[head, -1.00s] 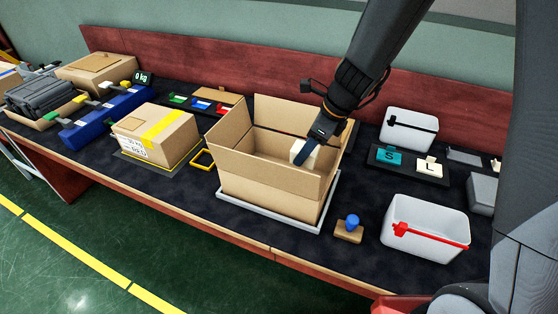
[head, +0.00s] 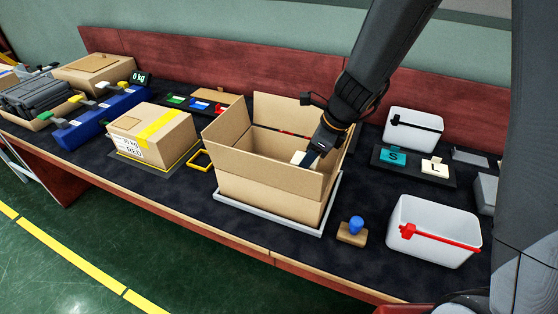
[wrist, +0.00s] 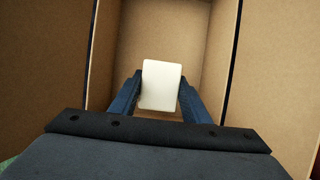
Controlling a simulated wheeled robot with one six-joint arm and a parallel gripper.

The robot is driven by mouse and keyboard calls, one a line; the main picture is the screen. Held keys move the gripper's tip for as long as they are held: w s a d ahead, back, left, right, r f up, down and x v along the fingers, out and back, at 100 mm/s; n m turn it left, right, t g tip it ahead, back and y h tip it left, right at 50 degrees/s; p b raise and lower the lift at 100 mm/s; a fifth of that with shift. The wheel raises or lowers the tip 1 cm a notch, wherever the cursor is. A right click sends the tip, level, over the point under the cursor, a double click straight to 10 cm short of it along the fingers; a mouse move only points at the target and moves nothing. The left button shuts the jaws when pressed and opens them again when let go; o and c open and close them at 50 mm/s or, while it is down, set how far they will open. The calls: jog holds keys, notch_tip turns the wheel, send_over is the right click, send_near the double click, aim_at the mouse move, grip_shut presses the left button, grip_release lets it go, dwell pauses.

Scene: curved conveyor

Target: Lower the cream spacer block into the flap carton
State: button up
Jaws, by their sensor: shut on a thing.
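The flap carton (head: 265,188) stands on a pale grey platform on the table in the head view, with its flaps up and its top open. My gripper (head: 308,158) reaches into the carton's opening from above, near its right side. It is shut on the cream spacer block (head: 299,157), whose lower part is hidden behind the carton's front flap. In the wrist view the cream block (wrist: 161,85) sits between the two blue fingers of my gripper (wrist: 160,92), with carton walls (wrist: 215,45) around it. I cannot tell whether the block touches the carton floor.
A white bin with a red clip (head: 430,232) and a blue-handled stamp (head: 354,229) stand right of the carton. A white bin with a black clip (head: 412,135) and a tray with S and L tiles (head: 415,167) are behind. A taped box (head: 150,135) stands left.

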aim_at(318, 164)
jog(key=shift+f+b, duration=1.4)
jog(key=shift+f, duration=0.35)
jog(key=shift+f+b, duration=2.2)
jog(key=shift+f, duration=0.25)
dwell(0.8)
jog(key=o, duration=1.1)
jog(key=shift+r, duration=0.15)
jog(key=p+v, duration=0.2)
jog(key=v, duration=0.5)
jog(key=shift+d+r, duration=0.2)
jog(key=shift+r, duration=0.15)
